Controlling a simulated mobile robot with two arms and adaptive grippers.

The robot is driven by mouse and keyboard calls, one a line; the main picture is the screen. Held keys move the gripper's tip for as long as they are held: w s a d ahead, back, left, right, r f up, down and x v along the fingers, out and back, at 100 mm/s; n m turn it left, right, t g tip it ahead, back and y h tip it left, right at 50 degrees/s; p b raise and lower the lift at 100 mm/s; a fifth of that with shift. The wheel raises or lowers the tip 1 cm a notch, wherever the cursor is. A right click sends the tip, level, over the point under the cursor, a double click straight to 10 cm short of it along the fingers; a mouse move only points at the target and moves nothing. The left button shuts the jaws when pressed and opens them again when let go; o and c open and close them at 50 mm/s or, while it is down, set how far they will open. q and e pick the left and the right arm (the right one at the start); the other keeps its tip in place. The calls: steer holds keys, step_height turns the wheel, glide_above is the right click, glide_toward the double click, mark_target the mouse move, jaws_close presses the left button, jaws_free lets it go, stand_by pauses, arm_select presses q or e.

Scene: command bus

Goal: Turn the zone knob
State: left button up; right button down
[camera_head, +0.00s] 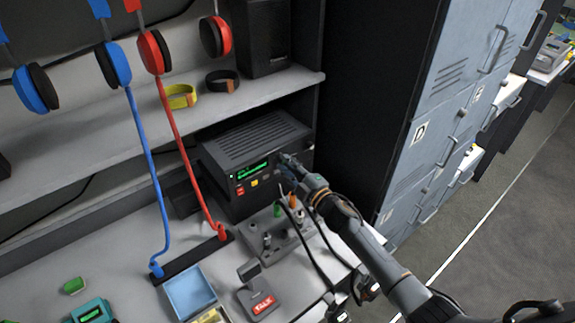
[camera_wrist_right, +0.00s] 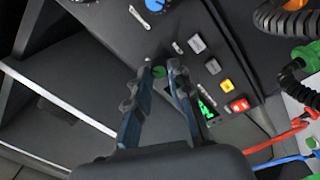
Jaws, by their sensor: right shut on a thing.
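The radio unit (camera_head: 255,152) stands under the shelf, with a green display and small coloured buttons on its front. My right gripper (camera_head: 289,164) is at the right part of this front panel. In the right wrist view my right gripper (camera_wrist_right: 162,68) has its two fingertips against the panel, around a small green knob (camera_wrist_right: 159,73). The fingers hide most of the knob, and I cannot read its label or setting. A blue knob (camera_wrist_right: 155,4) sits on the panel outside the fingers. My left gripper is not in view.
A grey control box (camera_head: 270,240) with levers and cables stands in front of the radio unit. A red-labelled device (camera_head: 259,299) and a blue tray (camera_head: 189,290) lie on the desk. Headphones hang above the shelf (camera_head: 200,120). Grey lockers (camera_head: 430,120) stand at the right.

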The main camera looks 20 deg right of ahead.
stand_by(0.4)
steer(key=c, duration=1.2)
jaws_free()
steer(key=v, duration=1.2)
